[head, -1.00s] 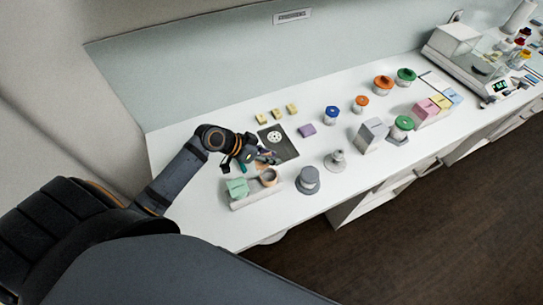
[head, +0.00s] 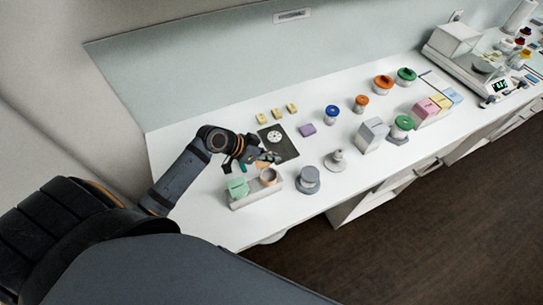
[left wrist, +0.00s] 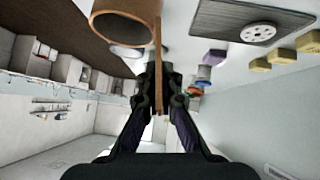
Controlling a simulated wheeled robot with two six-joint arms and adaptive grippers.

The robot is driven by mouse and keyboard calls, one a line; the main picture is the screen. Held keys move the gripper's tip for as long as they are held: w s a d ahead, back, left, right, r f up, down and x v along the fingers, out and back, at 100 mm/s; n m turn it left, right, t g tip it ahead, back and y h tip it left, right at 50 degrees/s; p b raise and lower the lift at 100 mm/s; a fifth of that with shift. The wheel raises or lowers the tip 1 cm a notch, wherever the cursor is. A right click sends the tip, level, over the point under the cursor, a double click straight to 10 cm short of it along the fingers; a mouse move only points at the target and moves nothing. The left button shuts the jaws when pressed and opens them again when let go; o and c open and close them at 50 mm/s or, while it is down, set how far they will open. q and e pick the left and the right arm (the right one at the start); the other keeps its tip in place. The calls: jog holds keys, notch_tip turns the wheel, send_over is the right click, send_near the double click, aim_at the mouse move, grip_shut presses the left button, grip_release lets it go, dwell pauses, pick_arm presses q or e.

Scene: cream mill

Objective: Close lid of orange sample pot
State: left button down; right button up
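The orange sample pot (head: 268,180) appears brownish-orange and stands open in a pale holder (head: 243,204) near the counter's front left edge. Its round mouth shows in the left wrist view (left wrist: 122,30). Its flat lid (left wrist: 158,50) is seen edge-on there, standing upright beside the mouth. My left gripper (head: 264,158) is just behind the pot. In the left wrist view its fingers (left wrist: 161,78) lie on either side of the lid, close to it; whether both touch it is unclear. My right gripper is not in view.
A green pot (head: 238,188) shares the holder. A dark plate with a pale disc (head: 274,136) lies behind my gripper. A grey weight (head: 308,180) stands right of the holder. Yellow blocks (head: 276,113), a purple block (head: 307,130) and lidded jars (head: 332,114) stand farther back.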

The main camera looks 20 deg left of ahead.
pick_arm(q)
jog(key=m+t+y+b, duration=0.1)
jog(key=b, duration=0.1)
jog(key=s+d+m+t+y+b, duration=0.1)
jog(key=t+y+b, duration=0.1)
jog(key=b, duration=0.1)
jog(key=shift+d+f, duration=0.15)
jog(key=shift+f, duration=0.05)
jog(key=shift+s+d+r+m+t+y+b, duration=0.1)
jog(key=shift+m+t+y+b, duration=0.25)
jog(key=shift+y+b, duration=0.2)
jog(key=c, duration=1.6)
grip_release()
jog(key=shift+o, duration=0.2)
